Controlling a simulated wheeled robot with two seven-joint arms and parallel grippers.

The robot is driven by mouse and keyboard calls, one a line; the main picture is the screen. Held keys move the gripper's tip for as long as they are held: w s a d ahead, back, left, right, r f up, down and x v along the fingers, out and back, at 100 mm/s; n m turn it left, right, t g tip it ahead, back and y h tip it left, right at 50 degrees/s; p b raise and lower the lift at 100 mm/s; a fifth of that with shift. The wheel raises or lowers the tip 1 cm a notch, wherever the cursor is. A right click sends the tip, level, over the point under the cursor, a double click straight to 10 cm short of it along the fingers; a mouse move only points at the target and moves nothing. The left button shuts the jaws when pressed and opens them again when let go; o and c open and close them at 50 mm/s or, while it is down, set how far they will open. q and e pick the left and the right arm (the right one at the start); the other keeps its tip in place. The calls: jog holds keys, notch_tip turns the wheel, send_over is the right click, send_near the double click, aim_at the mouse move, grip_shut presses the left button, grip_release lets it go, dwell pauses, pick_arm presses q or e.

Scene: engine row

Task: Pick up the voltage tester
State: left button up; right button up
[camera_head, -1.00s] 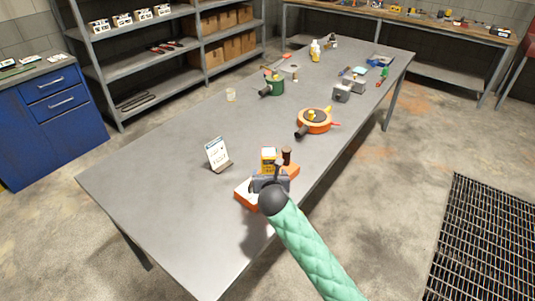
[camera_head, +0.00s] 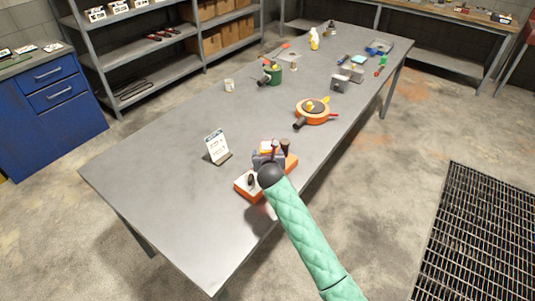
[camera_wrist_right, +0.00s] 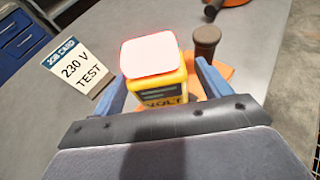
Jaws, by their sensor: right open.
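The voltage tester is yellow with "VOLT" on its front and a pale, pinkish-white top (camera_wrist_right: 152,55). In the right wrist view it stands upright between the blue fingers of my right gripper (camera_wrist_right: 160,82), which is open around it. I cannot tell whether either finger touches it. The tester is at an orange base with a white top (camera_head: 246,190), near the table's right edge. My left gripper is not in view.
A dark brown round-topped post (camera_wrist_right: 205,42) stands close to the tester's right. A job card reading "230 V TEST" (camera_wrist_right: 75,65) stands to the left. An orange round device (camera_head: 313,112) sits farther along the grey table (camera_head: 150,185). The table's left front is clear.

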jog(key=shift+w+f, duration=0.2)
jog(key=shift+w, duration=0.05)
jog(key=c, duration=1.1)
jog(key=shift+c, duration=0.5)
jog(key=shift+r, duration=0.15)
